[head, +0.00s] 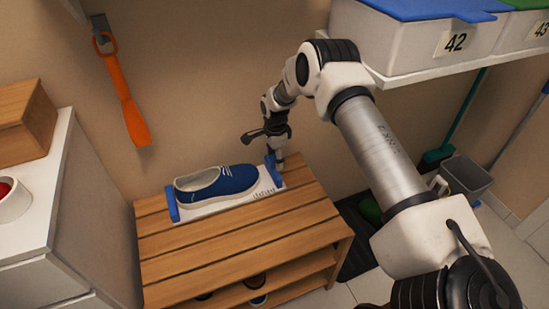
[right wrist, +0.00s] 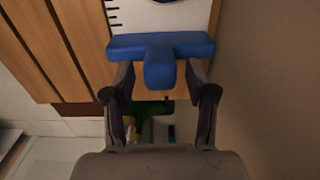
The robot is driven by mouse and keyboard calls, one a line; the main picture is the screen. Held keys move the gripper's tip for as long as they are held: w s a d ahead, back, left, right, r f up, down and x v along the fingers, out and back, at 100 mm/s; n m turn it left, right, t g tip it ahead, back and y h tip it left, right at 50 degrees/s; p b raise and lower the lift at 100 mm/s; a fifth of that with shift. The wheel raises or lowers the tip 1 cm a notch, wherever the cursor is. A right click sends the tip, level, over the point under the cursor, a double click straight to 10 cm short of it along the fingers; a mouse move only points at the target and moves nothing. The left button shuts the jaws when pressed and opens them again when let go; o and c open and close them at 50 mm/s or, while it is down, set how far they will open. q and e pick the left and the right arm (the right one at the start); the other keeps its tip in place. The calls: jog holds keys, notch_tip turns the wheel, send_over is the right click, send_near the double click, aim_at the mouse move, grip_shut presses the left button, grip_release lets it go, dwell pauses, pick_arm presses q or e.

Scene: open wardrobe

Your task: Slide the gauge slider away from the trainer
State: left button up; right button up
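The blue trainer (head: 215,182) lies on the white foot gauge (head: 215,206) on the slatted wooden bench. A blue stop (head: 172,206) stands at the gauge's left end. The blue gauge slider (head: 273,170) is at the right end, close to the shoe's toe. In the right wrist view the slider (right wrist: 160,46) is a crossbar with a short tab. My right gripper (right wrist: 160,78) is open, with one finger on each side of the tab and a visible gap on both sides. In the head view the right gripper (head: 279,158) points down at the slider. My left gripper is not visible.
The wooden bench (head: 240,236) has free slats in front of the gauge. An orange shoehorn (head: 125,100) hangs on the wall. A white cabinet (head: 62,215) stands at left. A shelf with bins (head: 415,45) is above right, and a grey bucket (head: 466,178) stands below it.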

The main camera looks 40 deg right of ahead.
jog(key=shift+r, duration=0.1)
jog(key=shift+r, duration=0.25)
notch_tip(320, 180, up, 11)
jog(key=shift+r, duration=0.2)
